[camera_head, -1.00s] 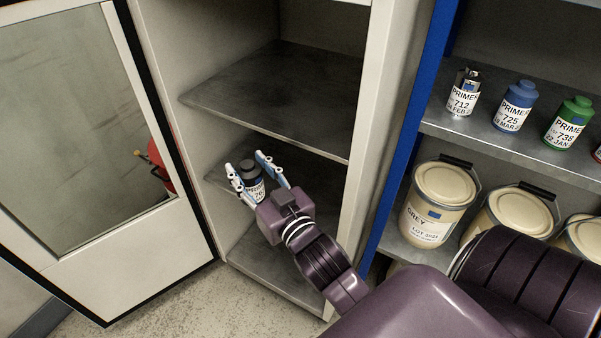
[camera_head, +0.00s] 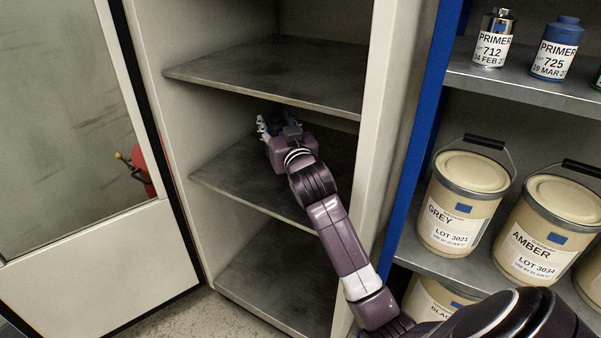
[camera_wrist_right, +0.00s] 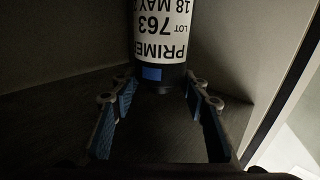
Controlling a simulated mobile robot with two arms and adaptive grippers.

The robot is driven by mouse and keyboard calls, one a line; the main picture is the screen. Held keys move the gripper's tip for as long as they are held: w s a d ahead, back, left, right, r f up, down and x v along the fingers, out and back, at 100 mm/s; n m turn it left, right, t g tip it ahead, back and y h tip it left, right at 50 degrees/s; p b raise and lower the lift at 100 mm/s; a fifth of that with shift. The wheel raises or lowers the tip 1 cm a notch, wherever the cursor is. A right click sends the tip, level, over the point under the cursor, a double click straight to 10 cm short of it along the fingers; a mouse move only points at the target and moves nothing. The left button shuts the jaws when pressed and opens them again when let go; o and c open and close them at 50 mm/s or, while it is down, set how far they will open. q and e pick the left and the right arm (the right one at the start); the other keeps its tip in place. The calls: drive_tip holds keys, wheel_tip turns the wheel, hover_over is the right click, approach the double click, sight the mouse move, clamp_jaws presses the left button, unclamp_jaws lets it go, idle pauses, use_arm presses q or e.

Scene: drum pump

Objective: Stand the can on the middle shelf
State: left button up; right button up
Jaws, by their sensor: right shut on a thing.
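The can (camera_wrist_right: 163,30) is dark with a white label reading PRIMER, LOT 763; its label appears upside down in the right wrist view. My right gripper (camera_head: 278,121) is inside the open cabinet, above the middle shelf (camera_head: 235,172) and below the upper shelf (camera_head: 265,75). In the head view the can is mostly hidden by the gripper. I cannot tell whether its base touches the shelf. My left gripper is not in view.
The cabinet's glazed door (camera_head: 95,240) stands open at left. The cabinet's right wall (camera_head: 385,120) is close to my right arm. A blue rack at right holds small primer cans (camera_head: 556,50) and large pails (camera_head: 465,205). The middle shelf's visible surface is bare.

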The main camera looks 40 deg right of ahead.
wheel_tip(320, 180, down, 6)
drive_tip(key=shift+d+r+b, duration=0.1)
drive_tip(key=shift+r+b, duration=0.1)
drive_tip(key=shift+b, duration=0.6)
drive_tip(key=shift+f, duration=0.55)
wheel_tip(320, 180, down, 3)
drive_tip(key=shift+r+b, duration=0.2)
drive_tip(key=shift+b, duration=0.45)
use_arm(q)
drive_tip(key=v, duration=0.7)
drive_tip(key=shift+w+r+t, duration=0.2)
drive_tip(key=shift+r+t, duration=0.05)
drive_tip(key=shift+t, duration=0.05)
use_arm(e)
drive_tip(key=shift+f, duration=0.3)
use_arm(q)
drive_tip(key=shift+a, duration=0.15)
use_arm(e)
drive_tip(key=shift+f, duration=0.1)
drive_tip(key=o, duration=1.4)
